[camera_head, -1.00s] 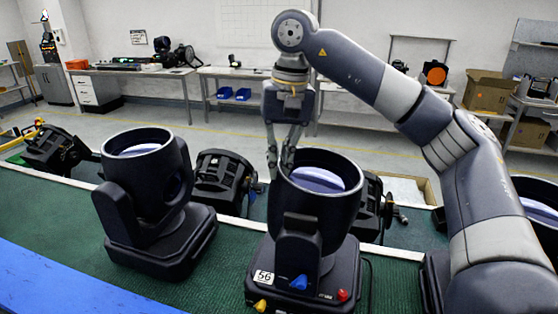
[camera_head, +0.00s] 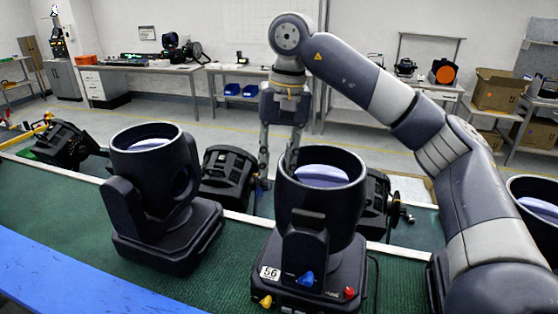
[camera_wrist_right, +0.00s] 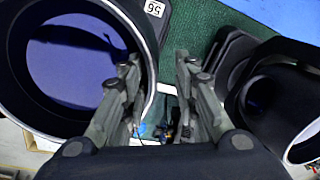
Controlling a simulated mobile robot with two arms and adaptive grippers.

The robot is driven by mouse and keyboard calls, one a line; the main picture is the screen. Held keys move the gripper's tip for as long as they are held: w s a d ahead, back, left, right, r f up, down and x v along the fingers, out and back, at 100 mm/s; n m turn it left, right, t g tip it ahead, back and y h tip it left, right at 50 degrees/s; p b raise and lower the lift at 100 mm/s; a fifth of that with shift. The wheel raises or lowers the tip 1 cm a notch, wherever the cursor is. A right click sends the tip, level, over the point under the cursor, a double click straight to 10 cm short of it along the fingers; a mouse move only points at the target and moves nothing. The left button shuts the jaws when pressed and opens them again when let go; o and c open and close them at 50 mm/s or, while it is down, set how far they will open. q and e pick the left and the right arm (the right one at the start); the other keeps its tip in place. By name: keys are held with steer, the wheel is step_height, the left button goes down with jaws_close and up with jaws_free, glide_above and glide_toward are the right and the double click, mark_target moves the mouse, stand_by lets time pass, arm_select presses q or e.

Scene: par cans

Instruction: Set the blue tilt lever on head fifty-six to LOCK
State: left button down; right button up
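Head fifty-six (camera_head: 320,205) stands upright on its base at the front centre, marked by a white 56 label (camera_head: 270,272). The blue tilt lever (camera_head: 306,279) is on the front of its base, between a yellow lever (camera_head: 265,301) and a red one (camera_head: 349,292). Its setting cannot be read. My right gripper (camera_head: 278,170) is open and empty, pointing down at the back left of the head's barrel, away from the lever. In the right wrist view its fingers (camera_wrist_right: 158,80) are apart, the left one beside the barrel rim. The 56 label (camera_wrist_right: 155,8) shows at the top edge. My left gripper is not in view.
A similar head (camera_head: 150,190) stands to the left, and another (camera_head: 535,205) is at the right edge. More dark lamps (camera_head: 228,178) lie behind. Green mat (camera_head: 235,265) is bare between the left head and head fifty-six. A blue strip (camera_head: 60,285) runs along the front left.

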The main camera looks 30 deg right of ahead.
steer(key=shift+r, duration=0.1)
steer(key=shift+s+d+r, duration=0.1)
steer(key=shift+d+r, duration=0.05)
steer(key=shift+r, duration=0.15)
step_height(320, 180, up, 11)
steer(key=shift+s+d, duration=0.2)
steer(key=shift+d, duration=0.2)
stand_by(0.6)
